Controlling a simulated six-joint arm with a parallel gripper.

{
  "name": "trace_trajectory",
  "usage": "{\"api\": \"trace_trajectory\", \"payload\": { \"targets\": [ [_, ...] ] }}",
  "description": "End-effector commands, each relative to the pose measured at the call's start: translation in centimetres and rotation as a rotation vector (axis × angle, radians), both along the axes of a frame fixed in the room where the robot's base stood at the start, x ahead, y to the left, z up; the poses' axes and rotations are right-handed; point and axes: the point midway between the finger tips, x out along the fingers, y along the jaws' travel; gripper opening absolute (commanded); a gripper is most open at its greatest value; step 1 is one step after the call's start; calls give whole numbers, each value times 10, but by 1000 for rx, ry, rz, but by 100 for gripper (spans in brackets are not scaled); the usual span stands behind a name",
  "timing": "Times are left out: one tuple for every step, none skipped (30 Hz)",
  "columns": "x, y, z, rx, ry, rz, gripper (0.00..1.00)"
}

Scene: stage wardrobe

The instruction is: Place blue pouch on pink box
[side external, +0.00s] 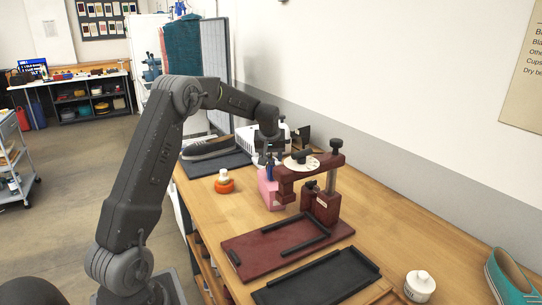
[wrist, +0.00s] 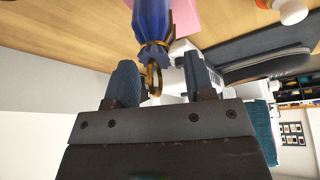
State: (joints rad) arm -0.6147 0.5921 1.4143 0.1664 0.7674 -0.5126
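The blue pouch (wrist: 153,20) has a gold tie and a gold ring at its neck. In the side view the pouch (side external: 269,171) shows below my gripper (side external: 267,153), at the top of the pink box (side external: 268,190); I cannot tell whether it rests on it. The pink box also shows behind the pouch in the wrist view (wrist: 186,17). In the wrist view my gripper (wrist: 163,75) has its fingers apart, with the ring between them. The ring is close to the left finger, with a gap to the right finger.
A dark red press-like stand (side external: 318,190) is just right of the pink box. An orange-based item (side external: 224,182) stands to the left, with a shoe (side external: 208,148) on a dark mat behind. Red (side external: 250,256) and black (side external: 318,283) trays lie in front.

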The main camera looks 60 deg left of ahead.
Motion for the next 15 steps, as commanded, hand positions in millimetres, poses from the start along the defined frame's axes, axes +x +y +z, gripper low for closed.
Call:
{"api": "trace_trajectory", "payload": {
  "targets": [
    [0, 0, 0, 0, 0, 0, 49],
    [0, 0, 0, 0, 0, 0, 49],
    [0, 0, 0, 0, 0, 0, 49],
    [0, 0, 0, 0, 0, 0, 49],
    [0, 0, 0, 0, 0, 0, 49],
    [0, 0, 1, 0, 0, 0, 49],
    [0, 0, 2, 0, -1, 0, 49],
    [0, 0, 3, 1, -2, 0, 49],
    [0, -1, 6, 1, -2, 0, 49],
    [-1, -1, 9, 2, -3, -1, 49],
    [-2, -3, 13, 2, -4, -1, 49],
    [-3, -4, 18, 2, -3, -1, 49],
    [-4, -6, 24, 2, -4, -1, 49],
    [-6, -8, 29, 3, -5, -1, 49],
    [-8, -11, 37, 3, -5, -1, 49]
  ]
}}
